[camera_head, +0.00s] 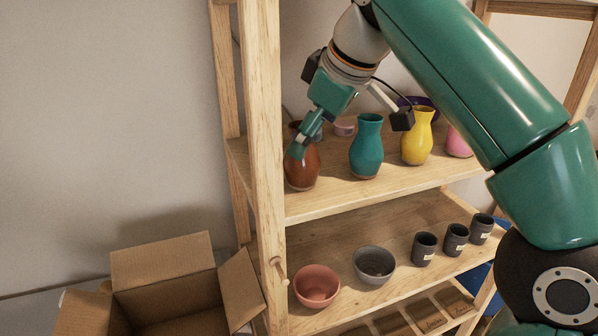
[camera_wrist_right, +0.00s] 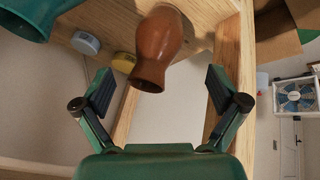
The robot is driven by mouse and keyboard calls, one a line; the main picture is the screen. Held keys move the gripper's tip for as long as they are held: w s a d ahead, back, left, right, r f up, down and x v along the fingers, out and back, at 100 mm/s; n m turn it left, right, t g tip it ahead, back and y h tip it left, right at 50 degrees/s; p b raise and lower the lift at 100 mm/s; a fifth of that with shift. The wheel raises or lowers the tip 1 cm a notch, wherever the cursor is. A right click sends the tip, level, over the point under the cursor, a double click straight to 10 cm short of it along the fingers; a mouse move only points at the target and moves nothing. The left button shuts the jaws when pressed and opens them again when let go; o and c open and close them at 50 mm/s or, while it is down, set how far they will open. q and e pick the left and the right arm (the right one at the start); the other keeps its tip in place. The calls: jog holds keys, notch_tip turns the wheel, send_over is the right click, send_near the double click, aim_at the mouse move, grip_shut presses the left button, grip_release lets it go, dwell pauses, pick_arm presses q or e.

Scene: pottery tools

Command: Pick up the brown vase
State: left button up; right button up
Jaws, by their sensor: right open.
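The brown vase (camera_head: 302,172) stands upright at the left end of the upper shelf, beside the post. My right gripper (camera_head: 300,147) is at its upper part in the head view and partly hides its neck. In the right wrist view the brown vase (camera_wrist_right: 162,45) lies ahead, with its mouth toward me, between the two spread fingers of my right gripper (camera_wrist_right: 160,90). The fingers are apart, and I see no contact with the vase. My left gripper is in neither view.
A teal vase (camera_head: 367,148) stands just right of the brown one, then a yellow vase (camera_head: 417,140) and a pink one (camera_head: 459,141). A wooden post (camera_head: 266,130) is close on the left. Bowls and dark cups stand below; an open cardboard box (camera_head: 165,290) is lower left.

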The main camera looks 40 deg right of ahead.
aim_at(308, 151)
jog(key=shift+x, duration=1.2)
jog(key=b+x, duration=0.1)
jog(key=x, duration=0.3)
jog(key=shift+s+d+f+b, duration=0.15)
jog(key=shift+s+b, duration=0.05)
jog(key=shift+b, duration=0.2)
jog(key=shift+w+f, duration=0.35)
jog(key=shift+f, duration=0.1)
jog(key=c, duration=1.4)
